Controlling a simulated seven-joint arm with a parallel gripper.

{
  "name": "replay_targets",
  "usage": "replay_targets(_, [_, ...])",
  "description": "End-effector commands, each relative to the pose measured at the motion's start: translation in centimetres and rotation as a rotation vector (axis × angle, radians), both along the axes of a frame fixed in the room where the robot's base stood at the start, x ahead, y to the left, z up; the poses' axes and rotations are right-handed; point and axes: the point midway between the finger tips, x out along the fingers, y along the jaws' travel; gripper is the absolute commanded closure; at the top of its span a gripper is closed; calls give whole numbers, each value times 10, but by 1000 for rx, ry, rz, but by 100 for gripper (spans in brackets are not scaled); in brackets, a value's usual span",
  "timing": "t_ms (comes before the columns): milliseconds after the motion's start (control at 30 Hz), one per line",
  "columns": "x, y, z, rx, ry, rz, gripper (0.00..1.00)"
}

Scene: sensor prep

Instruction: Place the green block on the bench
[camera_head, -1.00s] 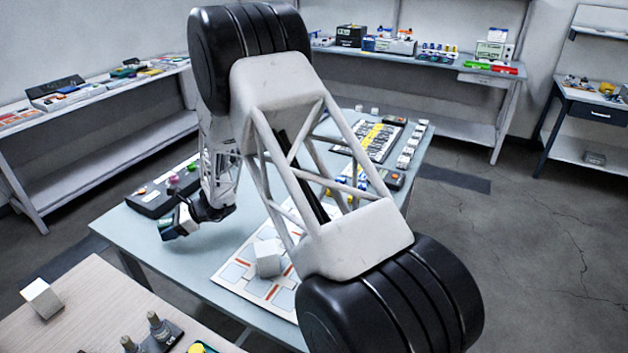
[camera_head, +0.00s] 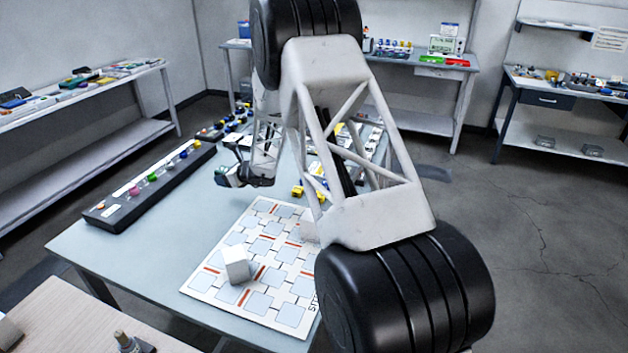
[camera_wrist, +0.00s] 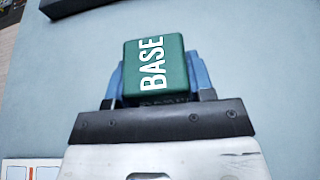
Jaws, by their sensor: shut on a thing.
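The green block (camera_wrist: 155,68) carries the white word "BASE" and sits between the blue fingers of my gripper (camera_wrist: 158,82) in the wrist view. My gripper is shut on it. In the head view my gripper (camera_head: 232,178) is small, over the blue-grey bench (camera_head: 130,250), right of a long black strip. The bench top (camera_wrist: 270,60) fills most of the wrist view behind the block. The gap between block and bench cannot be told.
A black strip with coloured knobs (camera_head: 150,188) lies along the bench's left side. A white grid board (camera_head: 215,285) with a white cube (camera_head: 237,264) lies at the front. Small coloured parts (camera_head: 310,190) stand right of my gripper. Bare bench lies between strip and board.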

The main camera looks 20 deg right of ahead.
Motion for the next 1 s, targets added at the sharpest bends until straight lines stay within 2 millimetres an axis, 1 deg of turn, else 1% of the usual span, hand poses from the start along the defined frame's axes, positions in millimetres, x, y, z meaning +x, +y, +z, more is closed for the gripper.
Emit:
replay_targets(33, [4, -22, 3, 1, -2, -43, 77])
replay_targets(200, [13, -83, 11, 0, -1, -178, 77])
replay_targets(333, [17, -122, 15, 0, -1, -261, 77])
replay_targets(400, [17, -137, 16, 1, -2, -294, 77])
replay_targets(500, [18, -154, 17, 1, -1, -329, 77])
replay_targets(600, [18, -162, 18, 1, -1, -349, 77])
replay_targets(667, [18, -165, 18, 1, -1, -354, 77])
replay_targets(1000, [18, -166, 18, 0, -1, -356, 77])
